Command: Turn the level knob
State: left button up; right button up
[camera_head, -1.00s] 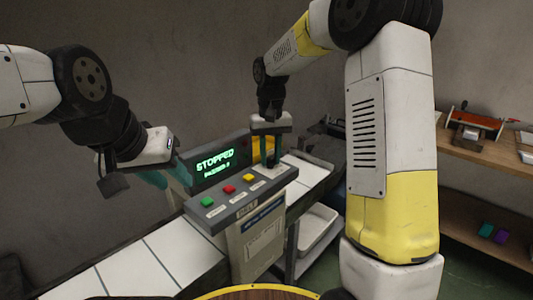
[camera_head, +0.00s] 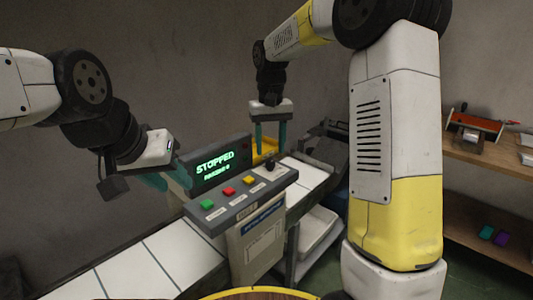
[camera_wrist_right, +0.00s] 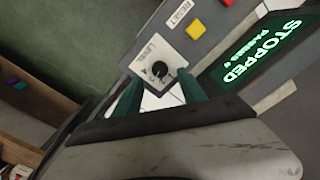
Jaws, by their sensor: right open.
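The level knob (camera_head: 270,165) is a small black knob at the right end of the grey control panel (camera_head: 236,208). In the right wrist view the knob (camera_wrist_right: 159,69) sits on a white plate marked LEVEL. My right gripper (camera_head: 270,148) is open and empty above and apart from the knob, its green fingers pointing down. In the right wrist view its fingertips (camera_wrist_right: 160,88) stand on either side, just short of the knob. My left gripper (camera_head: 166,178) is at the left of the display; its fingers are partly hidden, and I cannot tell its opening.
A screen (camera_head: 216,168) behind the panel reads STOPPED in green. Green (camera_head: 207,204), red (camera_head: 228,191) and yellow (camera_head: 249,180) buttons line the panel. A white conveyor (camera_head: 150,265) runs past it. A wooden shelf (camera_head: 485,155) stands at the right.

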aim_at(271, 163)
notch_tip(271, 163, up, 3)
jog(key=shift+r, duration=0.25)
jog(key=shift+s+d+r, duration=0.1)
jog(key=shift+s, duration=0.05)
jog(key=s+d+r+t+y, duration=0.1)
jog(key=s+d+t, duration=0.2)
jog(key=s, duration=0.9)
jog(key=s+d+m+t+y, duration=0.1)
jog(key=s+d+t, duration=0.2)
jog(key=s, duration=0.9)
jog(key=shift+s+d+r, duration=0.2)
jog(key=shift+d+r, duration=0.2)
jog(key=shift+d, duration=0.35)
